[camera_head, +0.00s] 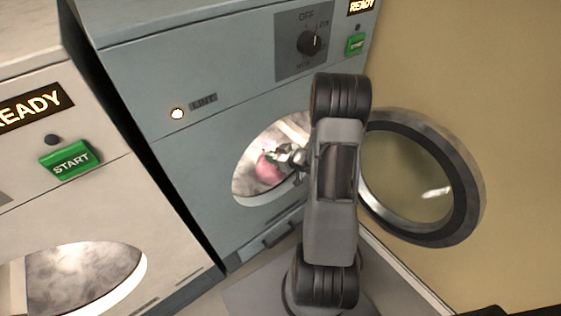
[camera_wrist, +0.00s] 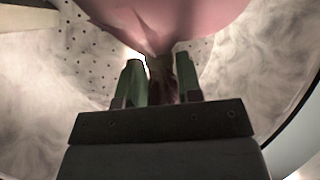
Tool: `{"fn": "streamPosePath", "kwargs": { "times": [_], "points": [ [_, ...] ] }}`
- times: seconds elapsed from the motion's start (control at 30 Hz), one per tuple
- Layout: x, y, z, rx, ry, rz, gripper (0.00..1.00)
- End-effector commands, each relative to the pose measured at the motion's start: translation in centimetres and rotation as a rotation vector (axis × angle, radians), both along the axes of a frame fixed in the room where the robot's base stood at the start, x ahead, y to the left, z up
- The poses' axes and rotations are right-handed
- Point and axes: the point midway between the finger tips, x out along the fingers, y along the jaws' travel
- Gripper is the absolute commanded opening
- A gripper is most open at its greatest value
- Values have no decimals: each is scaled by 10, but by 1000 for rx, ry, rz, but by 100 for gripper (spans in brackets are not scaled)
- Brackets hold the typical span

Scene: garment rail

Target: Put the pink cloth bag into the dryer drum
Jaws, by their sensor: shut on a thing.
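The pink cloth bag (camera_head: 268,170) is at the round opening of the dryer drum (camera_head: 247,187), seen against the drum's light inner wall. In the wrist view the bag (camera_wrist: 168,20) fills the top middle, with its gathered neck between the green fingers. My gripper (camera_wrist: 160,82) is shut on that neck. In the head view my gripper (camera_head: 280,156) reaches into the opening from the right, and my arm covers the opening's right part. The perforated drum wall (camera_wrist: 90,70) shows around the bag in the wrist view. Whether the bag touches the drum is unclear.
The round dryer door (camera_head: 462,190) stands open to the right, close to my arm. The dryer has a dial (camera_head: 309,42) and a green start button (camera_head: 355,44) above. A second machine (camera_head: 60,215) stands at the left, with its own green start button (camera_head: 68,159).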

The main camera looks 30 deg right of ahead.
Motion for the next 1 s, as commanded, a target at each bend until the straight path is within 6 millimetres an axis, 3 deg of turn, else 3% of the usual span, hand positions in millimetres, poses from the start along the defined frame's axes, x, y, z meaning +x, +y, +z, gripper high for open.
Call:
{"fn": "streamPosePath", "kwargs": {
  "times": [0.57,0.93,1.0],
  "points": [
    [71,9,-5,-1,-5,1,0],
    [99,12,-6,0,-5,0,0],
    [97,11,-14,1,-3,-1,0]
  ]
}}
